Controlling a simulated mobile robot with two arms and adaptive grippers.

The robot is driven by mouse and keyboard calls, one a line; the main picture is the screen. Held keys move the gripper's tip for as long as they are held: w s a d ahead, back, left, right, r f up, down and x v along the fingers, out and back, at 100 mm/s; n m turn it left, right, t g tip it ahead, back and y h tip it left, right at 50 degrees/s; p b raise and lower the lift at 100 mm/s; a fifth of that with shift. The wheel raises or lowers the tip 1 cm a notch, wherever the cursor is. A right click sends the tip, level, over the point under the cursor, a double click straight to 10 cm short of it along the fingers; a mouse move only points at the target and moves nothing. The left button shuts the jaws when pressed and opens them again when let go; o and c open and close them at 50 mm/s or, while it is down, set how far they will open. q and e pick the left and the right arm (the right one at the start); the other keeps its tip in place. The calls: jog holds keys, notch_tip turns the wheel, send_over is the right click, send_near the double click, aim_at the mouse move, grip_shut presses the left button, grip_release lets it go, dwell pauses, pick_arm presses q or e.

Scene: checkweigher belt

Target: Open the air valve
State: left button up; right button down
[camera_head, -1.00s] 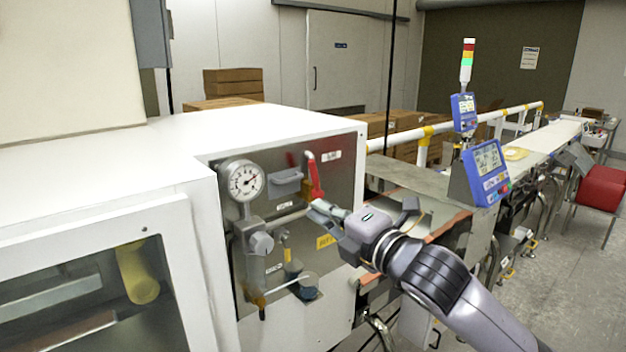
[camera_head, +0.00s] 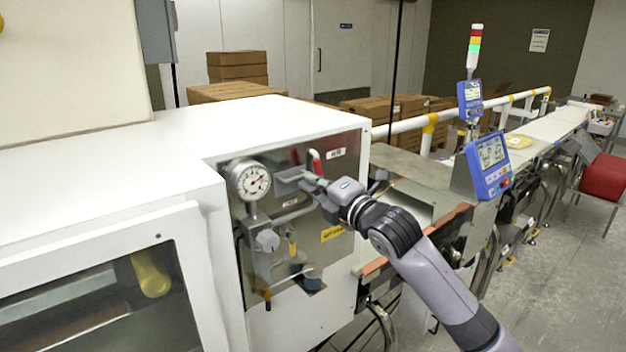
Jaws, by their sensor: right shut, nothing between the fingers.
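The air valve's red lever (camera_head: 315,161) stands upright on the steel panel (camera_head: 345,180) of the white machine. Only its upper part shows; my right gripper hides the lower part and the valve body. My right gripper (camera_head: 309,181) is shut and empty, with its fingers in front of the panel at the lever's base. I cannot tell whether the fingers touch the lever. My left gripper is not in view.
The white machine housing (camera_head: 130,150) fills the left, with a window below. A conveyor (camera_head: 420,165) with blue displays (camera_head: 488,166) runs off to the right behind my right arm. Cardboard boxes (camera_head: 238,67) stand behind. Floor (camera_head: 560,280) is clear at the lower right.

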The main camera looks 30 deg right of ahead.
jog(key=m+p, duration=0.1)
jog(key=d+r+m+p, duration=0.1)
jog(key=m, duration=0.1)
jog(key=shift+d+r+p, duration=0.2)
jog(key=shift+d+p, duration=0.1)
jog(key=shift+p, duration=0.05)
jog(key=shift+d, duration=0.1)
jog(key=shift+f, duration=0.1)
jog(key=shift+w, duration=0.1)
